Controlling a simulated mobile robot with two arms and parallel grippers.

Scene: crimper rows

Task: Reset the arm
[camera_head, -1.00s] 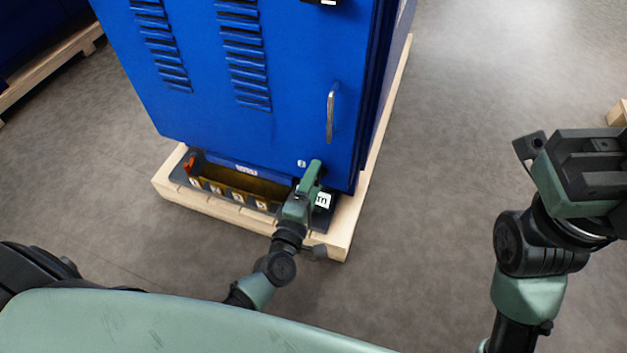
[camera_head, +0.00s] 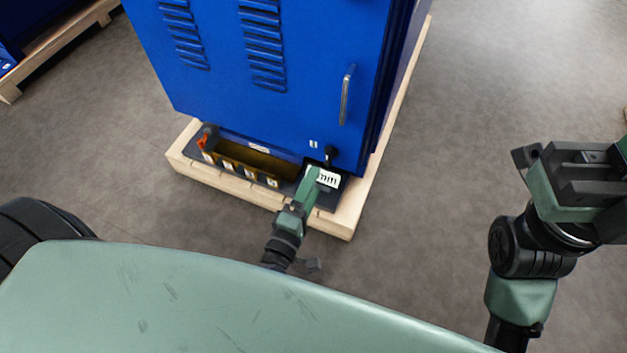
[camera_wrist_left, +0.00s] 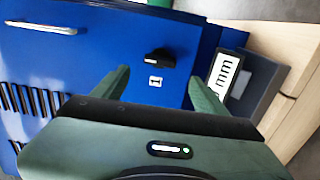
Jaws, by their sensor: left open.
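My left gripper (camera_head: 313,180) is low in front of the blue cabinet (camera_head: 265,110), over the front edge of its wooden pallet. In the left wrist view its green fingers (camera_wrist_left: 160,85) are spread apart with nothing between them. A black knob (camera_wrist_left: 160,60) with a "1" label (camera_wrist_left: 155,81) is on the blue panel beyond the fingertips, apart from them. The knob also shows in the head view (camera_head: 330,154). My right gripper (camera_head: 580,178) is raised at the right side over bare floor, and its jaw opening cannot be made out.
A tray (camera_head: 238,170) with numbered slots and an orange item (camera_head: 202,141) sits at the cabinet's foot. A white "mm" label (camera_head: 327,178) is beside it. The wooden pallet (camera_head: 340,222) sticks out in front. Grey floor (camera_head: 500,80) is clear to the right.

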